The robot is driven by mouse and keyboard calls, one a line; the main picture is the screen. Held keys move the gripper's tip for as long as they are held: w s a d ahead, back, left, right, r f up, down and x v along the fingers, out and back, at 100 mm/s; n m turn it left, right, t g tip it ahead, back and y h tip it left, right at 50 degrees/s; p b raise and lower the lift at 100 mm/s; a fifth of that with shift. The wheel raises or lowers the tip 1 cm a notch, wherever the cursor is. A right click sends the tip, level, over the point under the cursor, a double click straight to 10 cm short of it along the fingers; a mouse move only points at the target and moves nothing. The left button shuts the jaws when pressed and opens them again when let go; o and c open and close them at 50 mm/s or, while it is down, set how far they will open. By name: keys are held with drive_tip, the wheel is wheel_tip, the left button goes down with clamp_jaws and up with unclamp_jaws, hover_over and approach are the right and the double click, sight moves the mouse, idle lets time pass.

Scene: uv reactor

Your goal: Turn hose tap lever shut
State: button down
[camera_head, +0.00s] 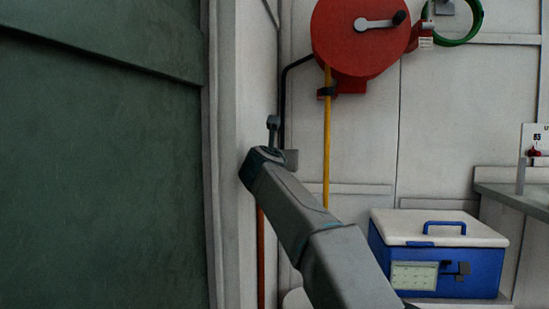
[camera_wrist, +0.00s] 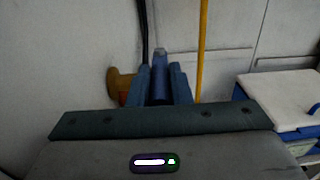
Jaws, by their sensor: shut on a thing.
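In the wrist view, my gripper (camera_wrist: 161,78) is shut on a blue lever (camera_wrist: 160,58). A finger lies on either side of it, and the lever's upper end sticks out beyond them. The brass tap body (camera_wrist: 118,86) shows just left of the fingers, close to the pale wall. A black hose (camera_wrist: 144,30) runs down the wall behind the fingers. In the head view my arm reaches up to the wall and hides the tap and lever; the black hose (camera_head: 283,95) comes down behind its end.
A red hose reel (camera_head: 350,45) with a crank hangs on the wall, with a yellow hose (camera_head: 327,140) hanging from it. A blue cooler box (camera_head: 440,262) with a white lid stands right of my arm. A grey counter (camera_head: 510,192) is at far right. A dark green panel (camera_head: 100,170) fills the left.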

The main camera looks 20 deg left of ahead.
drive_tip(key=c, duration=1.3)
unclamp_jaws()
drive_tip(key=s, duration=0.4)
drive_tip(key=s+d+b, duration=0.1)
drive_tip(key=s, duration=0.8)
drive_tip(key=shift+s+d+b, duration=0.3)
drive_tip(key=shift+d, duration=0.1)
